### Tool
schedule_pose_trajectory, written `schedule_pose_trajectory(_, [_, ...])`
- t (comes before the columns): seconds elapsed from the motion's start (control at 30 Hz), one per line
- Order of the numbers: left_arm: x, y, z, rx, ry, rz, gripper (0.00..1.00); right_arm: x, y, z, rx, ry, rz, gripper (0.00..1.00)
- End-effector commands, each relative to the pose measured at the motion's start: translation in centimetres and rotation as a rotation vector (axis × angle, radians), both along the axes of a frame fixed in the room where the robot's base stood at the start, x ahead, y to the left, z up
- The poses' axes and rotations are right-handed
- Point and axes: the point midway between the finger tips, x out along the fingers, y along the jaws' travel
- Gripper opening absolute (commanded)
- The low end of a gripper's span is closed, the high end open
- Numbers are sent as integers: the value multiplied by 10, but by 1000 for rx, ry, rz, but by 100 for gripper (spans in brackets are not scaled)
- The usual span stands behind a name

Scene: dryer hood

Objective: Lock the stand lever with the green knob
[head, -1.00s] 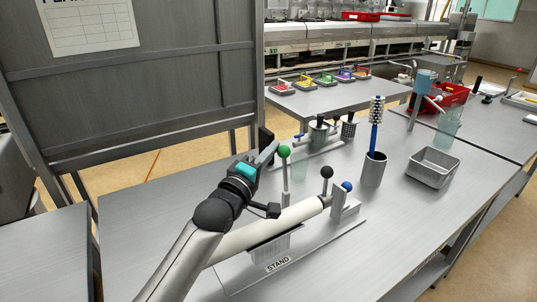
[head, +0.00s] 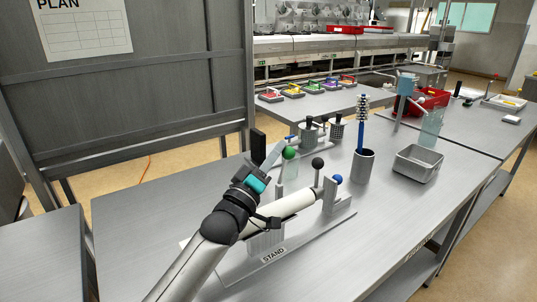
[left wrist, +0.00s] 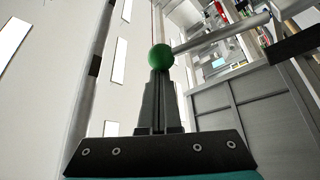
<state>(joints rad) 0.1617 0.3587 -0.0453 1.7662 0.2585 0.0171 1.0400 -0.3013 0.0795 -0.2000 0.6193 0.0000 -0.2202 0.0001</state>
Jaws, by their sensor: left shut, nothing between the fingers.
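The green knob (head: 289,153) tops the stand lever beside the white cylinder (head: 294,203) on the stand. My left gripper (head: 275,151) is shut and empty, with its fingertips close to the left side of the knob. In the left wrist view the green knob (left wrist: 161,56) shows just beyond the shut fingertips (left wrist: 158,75); I cannot tell whether they touch it. A grey bar (left wrist: 215,35), apparently the lever's rod, runs right from the knob. The stand's base plate (head: 300,246) carries the label STAND. My right gripper is out of view.
A black knob (head: 318,162) and a blue knob (head: 338,179) are at the cylinder's right end. A grey cup with a blue-handled brush (head: 363,167) and a metal tray (head: 418,163) stand to the right. The table's front right is clear.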

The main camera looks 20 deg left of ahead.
Motion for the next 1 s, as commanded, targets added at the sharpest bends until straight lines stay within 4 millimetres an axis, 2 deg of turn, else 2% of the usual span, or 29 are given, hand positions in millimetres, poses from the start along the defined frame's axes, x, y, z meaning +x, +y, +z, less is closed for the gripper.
schedule_pose_trajectory(0.4, [-20, -36, -23, 345, -195, -2, 0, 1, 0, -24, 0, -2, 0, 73])
schedule_pose_trajectory(0.53, [-26, -45, -31, 336, -195, -2, 0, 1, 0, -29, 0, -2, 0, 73])
schedule_pose_trajectory(0.7, [-32, -55, -44, 458, -265, -2, 0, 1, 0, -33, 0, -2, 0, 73])
schedule_pose_trajectory(0.93, [-38, -66, -62, 450, -260, -1, 0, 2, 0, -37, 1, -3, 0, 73])
schedule_pose_trajectory(1.0, [-38, -65, -59, 451, -263, -1, 0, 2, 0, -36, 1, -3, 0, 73])
